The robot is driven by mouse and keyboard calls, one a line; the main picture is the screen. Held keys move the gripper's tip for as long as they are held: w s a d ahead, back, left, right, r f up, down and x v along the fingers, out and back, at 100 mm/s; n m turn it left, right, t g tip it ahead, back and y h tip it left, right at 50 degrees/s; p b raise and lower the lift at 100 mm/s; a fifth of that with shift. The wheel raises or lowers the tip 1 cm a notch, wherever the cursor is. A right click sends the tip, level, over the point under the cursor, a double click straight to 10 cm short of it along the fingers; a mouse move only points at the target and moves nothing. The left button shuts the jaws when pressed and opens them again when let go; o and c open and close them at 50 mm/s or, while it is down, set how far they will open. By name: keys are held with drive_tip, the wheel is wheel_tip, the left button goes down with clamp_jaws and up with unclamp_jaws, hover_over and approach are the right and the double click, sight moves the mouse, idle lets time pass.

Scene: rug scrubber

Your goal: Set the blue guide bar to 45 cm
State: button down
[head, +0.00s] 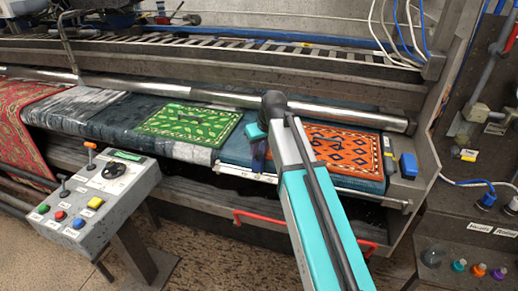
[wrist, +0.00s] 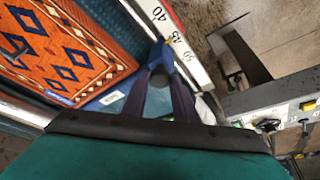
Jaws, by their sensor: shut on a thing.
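The blue guide bar (wrist: 160,55) shows in the wrist view as a blue piece between my two dark purple fingers, at the edge of the machine bed. My gripper (wrist: 160,74) is shut on it. A white scale (wrist: 192,62) runs beside it with the marks 40, 45 and 50. A small yellow pointer by the bar lies close to the 45 mark; its exact reading is hard to tell. In the head view my gripper (head: 258,158) is at the front edge of the bed, and my arm and fingers hide most of the bar. The scale (head: 243,174) shows just in front.
An orange patterned rug (head: 340,148) lies right of my gripper and a green one (head: 188,129) lies left. A blue block (head: 408,165) sits at the bed's right end. A control box (head: 92,200) stands front left. A red handle (head: 262,216) runs below the bed.

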drive_tip(key=c, duration=1.4)
unclamp_jaws()
drive_tip(key=shift+a, duration=0.25)
drive_tip(key=shift+c, duration=0.2)
drive_tip(key=shift+r, duration=0.1)
drive_tip(key=b+v, duration=0.1)
drive_tip(key=v, duration=1.2)
drive_tip(key=shift+s+r+b, duration=0.25)
drive_tip(key=shift+b, duration=0.15)
drive_tip(key=shift+d, duration=0.1)
